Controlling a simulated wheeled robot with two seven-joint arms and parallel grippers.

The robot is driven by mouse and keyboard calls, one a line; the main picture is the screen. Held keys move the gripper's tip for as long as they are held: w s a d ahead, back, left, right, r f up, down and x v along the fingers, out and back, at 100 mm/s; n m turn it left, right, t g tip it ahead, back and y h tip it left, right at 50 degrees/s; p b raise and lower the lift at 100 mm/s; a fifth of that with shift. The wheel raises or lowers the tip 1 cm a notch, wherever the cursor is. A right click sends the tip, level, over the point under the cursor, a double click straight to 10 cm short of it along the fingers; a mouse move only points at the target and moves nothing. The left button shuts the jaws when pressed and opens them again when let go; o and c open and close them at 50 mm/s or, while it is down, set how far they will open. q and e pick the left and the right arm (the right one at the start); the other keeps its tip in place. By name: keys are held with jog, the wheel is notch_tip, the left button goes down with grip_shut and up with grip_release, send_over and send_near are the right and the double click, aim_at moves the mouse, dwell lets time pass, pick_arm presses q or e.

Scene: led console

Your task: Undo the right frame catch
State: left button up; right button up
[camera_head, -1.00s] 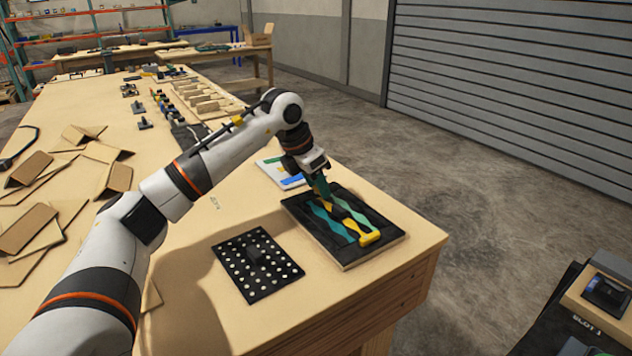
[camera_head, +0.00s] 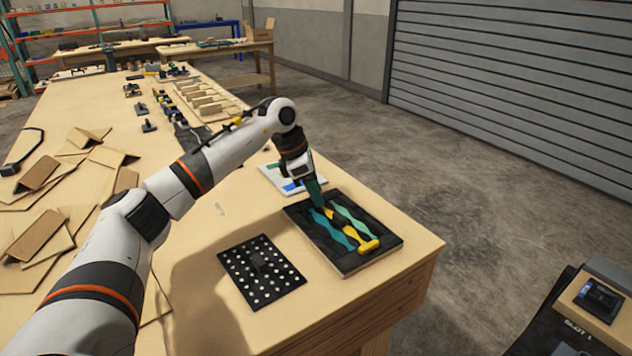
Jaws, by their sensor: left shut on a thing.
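My left gripper (camera_head: 315,193) points down at the far left part of a black tray (camera_head: 375,262) near the table's corner. In the tray lie a teal tool (camera_head: 334,229), a yellow-ended tool (camera_head: 368,246) and a green tool (camera_head: 350,223). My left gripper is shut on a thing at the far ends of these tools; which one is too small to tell. I cannot make out a frame catch. My right gripper is not in view.
A white board with blue and green marks (camera_head: 278,180) lies behind the tray, partly hidden by my arm. Folded cardboard pieces (camera_head: 35,240) cover the table's left side. A stand marked "SLOT" (camera_head: 590,318) is at the lower right, across open floor.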

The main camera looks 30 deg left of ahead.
pick_arm(q)
jog(key=m, duration=0.1)
jog(key=m+p, duration=0.1)
jog(key=m+g+p, duration=0.1)
jog(key=shift+w+a+r+m+h, duration=0.1)
jog(key=shift+a+r+m+h, duration=0.15)
jog(key=shift+m+h, duration=0.15)
jog(key=m+g, duration=0.1)
jog(key=m, duration=0.1)
jog(key=shift+w+a+f+m+p, duration=0.1)
jog(key=shift+m+p, duration=0.25)
jog(key=shift+m, duration=0.05)
jog(key=m, duration=0.1)
jog(key=m+g, duration=0.1)
jog(key=m, duration=0.1)
jog(key=shift+w+a, duration=0.15)
jog(key=shift+w, duration=0.05)
jog(key=shift+w+a+f+m+g, duration=0.1)
jog(key=shift+m+g, duration=0.6)
jog(key=shift+m, duration=0.8)
jog(key=o, duration=1)
